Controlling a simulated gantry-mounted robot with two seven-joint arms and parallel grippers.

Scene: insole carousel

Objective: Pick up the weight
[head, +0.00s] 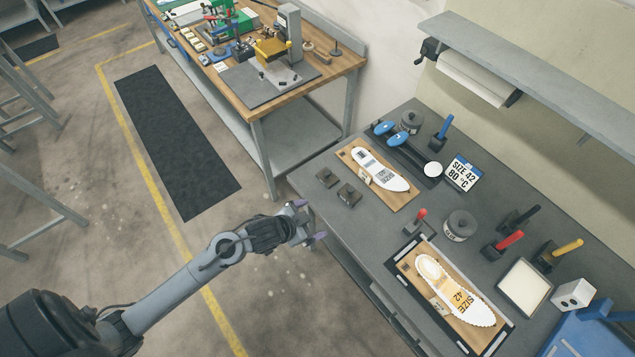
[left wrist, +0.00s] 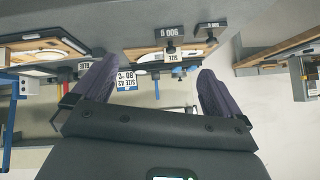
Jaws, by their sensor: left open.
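Two small dark blocks with knobs stand at the near left edge of the grey workbench (head: 345,235): one block (head: 327,177) and, just right of it, a second block (head: 348,194). In the left wrist view one block (left wrist: 172,33) bears a white label that seems to read in grams; the other (left wrist: 210,26) is labelled too. Two round dark canister-like pieces, one at the back (head: 411,122) and one mid-bench (head: 459,226), may also be weights. My left gripper (head: 312,220) is open and empty, off the bench's left edge and apart from the blocks. My right gripper is not in view.
A board with a white insole (head: 385,172) lies behind the blocks; another insole board (head: 455,297) lies nearer. A sign (head: 462,174), coloured-handled tools (head: 503,243) and a white tray (head: 524,287) crowd the right. A wooden workbench (head: 345,65) stands behind.

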